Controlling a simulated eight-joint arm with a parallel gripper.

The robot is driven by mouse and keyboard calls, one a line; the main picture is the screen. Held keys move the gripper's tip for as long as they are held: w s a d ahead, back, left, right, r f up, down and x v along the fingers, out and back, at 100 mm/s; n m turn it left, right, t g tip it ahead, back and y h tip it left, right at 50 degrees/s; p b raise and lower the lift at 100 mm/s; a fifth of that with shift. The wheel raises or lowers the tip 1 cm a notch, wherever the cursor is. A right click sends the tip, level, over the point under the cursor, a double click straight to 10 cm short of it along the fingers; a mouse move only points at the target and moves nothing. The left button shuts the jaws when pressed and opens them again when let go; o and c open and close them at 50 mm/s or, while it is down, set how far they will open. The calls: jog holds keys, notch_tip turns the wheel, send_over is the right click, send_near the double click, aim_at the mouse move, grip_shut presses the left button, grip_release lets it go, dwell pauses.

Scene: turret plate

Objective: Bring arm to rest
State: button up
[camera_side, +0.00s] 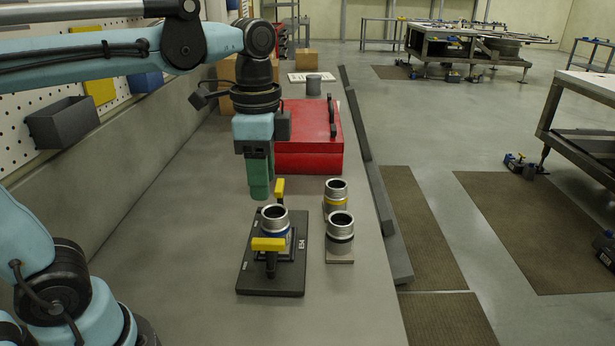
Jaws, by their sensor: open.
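My gripper (259,190) hangs pointing down above the far left part of the dark turret plate (246,270), which is marked E54. Its green fingers look empty, and it is clear of the plate. A metal ring with a blue band (275,221) sits upright in the middle of the plate. One yellow-handled clamp (268,245) is in front of the ring and another yellow handle (279,188) is behind it. The gap between the fingers is hard to see from this side.
Two more metal rings, one with a yellow band (335,196) and one with a dark band (340,230), stand right of the plate. A red toolbox (308,140) stands behind my gripper. A dark rail (379,190) edges the bench's right side. The bench's left part (190,200) is clear.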

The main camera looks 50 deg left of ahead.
notch_tip(320, 180, down, 8)
jog(key=a+n+t, duration=0.2)
jog(key=n+t, duration=0.5)
jog(key=n, duration=0.2)
jog(key=shift+s+a, duration=0.3)
jog(key=shift+s, duration=0.1)
